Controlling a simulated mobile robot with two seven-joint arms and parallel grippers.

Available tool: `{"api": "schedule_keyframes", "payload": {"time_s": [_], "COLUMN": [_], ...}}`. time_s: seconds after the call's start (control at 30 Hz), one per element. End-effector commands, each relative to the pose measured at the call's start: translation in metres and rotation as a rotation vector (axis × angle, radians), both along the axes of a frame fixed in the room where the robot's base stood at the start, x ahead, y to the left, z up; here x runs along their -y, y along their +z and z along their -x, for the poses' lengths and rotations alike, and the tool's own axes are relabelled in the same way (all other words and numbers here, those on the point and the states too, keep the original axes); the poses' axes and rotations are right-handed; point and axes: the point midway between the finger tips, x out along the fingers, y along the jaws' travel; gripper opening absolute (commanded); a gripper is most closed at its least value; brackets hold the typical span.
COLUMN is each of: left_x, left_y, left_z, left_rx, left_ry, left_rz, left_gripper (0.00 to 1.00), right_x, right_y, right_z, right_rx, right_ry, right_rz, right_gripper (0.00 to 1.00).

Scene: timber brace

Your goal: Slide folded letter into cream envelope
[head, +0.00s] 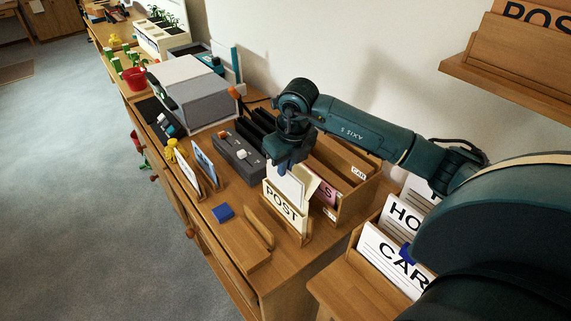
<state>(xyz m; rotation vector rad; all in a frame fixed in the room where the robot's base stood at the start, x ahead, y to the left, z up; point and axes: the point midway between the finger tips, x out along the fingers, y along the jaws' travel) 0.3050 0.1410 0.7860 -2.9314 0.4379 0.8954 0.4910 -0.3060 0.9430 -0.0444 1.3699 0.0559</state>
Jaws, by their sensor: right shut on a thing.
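The cream envelope (284,212), marked POST, stands upright in a wooden holder near the front of the desk, with a cream flap (311,187) showing behind it. The white folded letter (289,186) is upright at the envelope's mouth. Its lower part is hidden behind the envelope's front, so how deep it sits I cannot tell. My right gripper (285,165) is just above the envelope, shut on the letter's top; the fingertips are small and dark. My left gripper is not in view.
A wooden sorter (343,172) stands close to the right of the envelope. A grey box with knobs (238,155) is behind it to the left. A blue block (223,212) and wooden pieces lie in front. Card holders (390,262) stand at the lower right.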

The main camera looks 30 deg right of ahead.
Motion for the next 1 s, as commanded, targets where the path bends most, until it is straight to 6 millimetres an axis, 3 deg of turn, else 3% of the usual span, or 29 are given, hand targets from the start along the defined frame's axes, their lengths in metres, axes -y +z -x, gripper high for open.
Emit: {"api": "schedule_keyframes", "payload": {"time_s": [1.0], "left_x": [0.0], "left_y": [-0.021], "left_z": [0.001], "left_rx": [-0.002], "left_ry": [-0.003], "left_rz": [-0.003], "left_gripper": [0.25], "right_x": [0.0], "right_y": [-0.022], "right_z": [0.0], "right_rx": [-0.001], "right_ry": [0.0], "right_rz": [0.001], "right_gripper": [0.0]}}
